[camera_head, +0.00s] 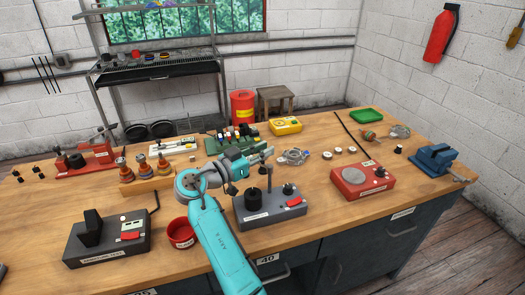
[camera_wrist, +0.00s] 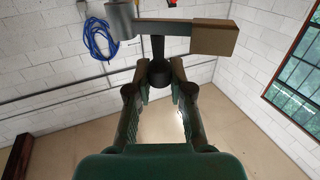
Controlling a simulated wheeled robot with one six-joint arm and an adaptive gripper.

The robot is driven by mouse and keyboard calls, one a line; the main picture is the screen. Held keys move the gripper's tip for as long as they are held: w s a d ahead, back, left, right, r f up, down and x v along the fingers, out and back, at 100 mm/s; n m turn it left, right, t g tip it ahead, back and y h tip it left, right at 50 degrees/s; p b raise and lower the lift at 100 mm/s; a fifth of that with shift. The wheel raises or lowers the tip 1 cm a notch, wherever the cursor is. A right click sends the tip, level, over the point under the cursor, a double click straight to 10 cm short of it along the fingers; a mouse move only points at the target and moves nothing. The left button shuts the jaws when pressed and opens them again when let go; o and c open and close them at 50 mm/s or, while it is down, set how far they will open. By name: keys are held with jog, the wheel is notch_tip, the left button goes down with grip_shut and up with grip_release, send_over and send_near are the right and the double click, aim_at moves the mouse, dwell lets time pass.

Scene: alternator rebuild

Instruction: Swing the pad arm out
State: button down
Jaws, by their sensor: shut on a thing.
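In the wrist view, a grey bar (camera_wrist: 166,29) with a tan block (camera_wrist: 213,38) at its right end and a round grey hub at its left end appears to be the pad arm. A dark stem runs from the bar to a black ball knob (camera_wrist: 160,77). My gripper (camera_wrist: 159,72) is shut on this knob, one finger on each side. The pad arm cannot be made out clearly there.
A red unit (camera_head: 362,181) and a blue vise (camera_head: 436,159) stand to the right. Green and yellow items (camera_head: 286,126) lie behind. Bare bench shows between them.

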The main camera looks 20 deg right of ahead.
jog(key=c, duration=1)
grip_release()
jog(key=shift+f, duration=0.1)
jog(key=v, duration=1.2)
